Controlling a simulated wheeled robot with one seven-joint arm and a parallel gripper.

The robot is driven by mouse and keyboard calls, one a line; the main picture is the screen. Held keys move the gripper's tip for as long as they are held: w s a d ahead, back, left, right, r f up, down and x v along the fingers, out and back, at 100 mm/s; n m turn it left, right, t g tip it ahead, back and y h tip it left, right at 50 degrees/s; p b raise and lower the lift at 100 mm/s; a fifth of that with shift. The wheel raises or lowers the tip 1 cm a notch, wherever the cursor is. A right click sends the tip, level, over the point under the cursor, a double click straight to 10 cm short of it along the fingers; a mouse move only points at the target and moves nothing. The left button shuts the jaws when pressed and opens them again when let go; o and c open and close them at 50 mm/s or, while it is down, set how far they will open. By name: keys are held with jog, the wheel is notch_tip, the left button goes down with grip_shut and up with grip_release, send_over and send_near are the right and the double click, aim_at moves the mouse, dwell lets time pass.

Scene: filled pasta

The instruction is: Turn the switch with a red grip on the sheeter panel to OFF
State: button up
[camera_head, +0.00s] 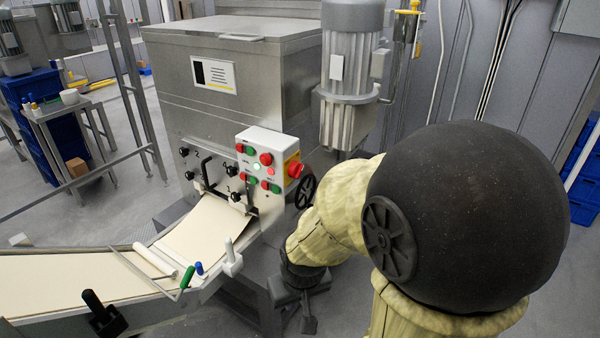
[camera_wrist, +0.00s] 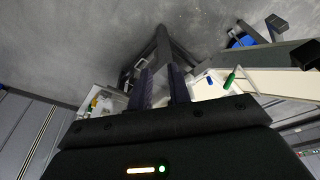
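The sheeter panel (camera_head: 257,148) is a white box with red and green buttons on the front of the steel sheeter. On its right side, a red grip (camera_head: 295,169) sits on a yellow plate; its turned position is too small to read. My gripper (camera_head: 308,318) hangs low to the right of the sheeter, below the panel and well apart from it. In the wrist view my gripper (camera_wrist: 160,82) shows two dark fingers with a gap between them and nothing held.
A dough sheet (camera_head: 205,228) runs from the sheeter onto a conveyor at left. Tools with green and blue handles (camera_head: 187,277) lie at its edge. A black handwheel (camera_head: 305,191) is just below the red grip. A grey motor (camera_head: 350,80) stands behind. Grey floor surrounds my gripper.

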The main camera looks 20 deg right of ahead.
jog(key=o, duration=1)
jog(key=w+d+t+h+b, duration=0.1)
jog(key=w+d+t, duration=0.2)
jog(key=w, duration=0.6)
jog(key=shift+w+d+b, duration=0.2)
jog(key=shift+d+b, duration=0.2)
jog(key=shift+d, duration=0.65)
jog(key=n+t+y+b, duration=0.4)
jog(key=t+b, duration=0.2)
jog(key=t, duration=0.4)
send_near(297, 170)
jog(key=s+d, duration=0.2)
jog(key=d, duration=0.3)
jog(key=s+d+f+n+y+b, duration=0.2)
jog(key=s+d+n+y, duration=0.2)
jog(key=y, duration=0.2)
jog(key=shift+f+n+g+y, duration=0.3)
jog(key=shift+f+n, duration=0.05)
jog(key=shift+n, duration=0.05)
jog(key=shift+w, duration=0.1)
jog(key=p+x, duration=0.2)
jog(key=x, duration=1.5)
jog(key=shift+a, duration=0.2)
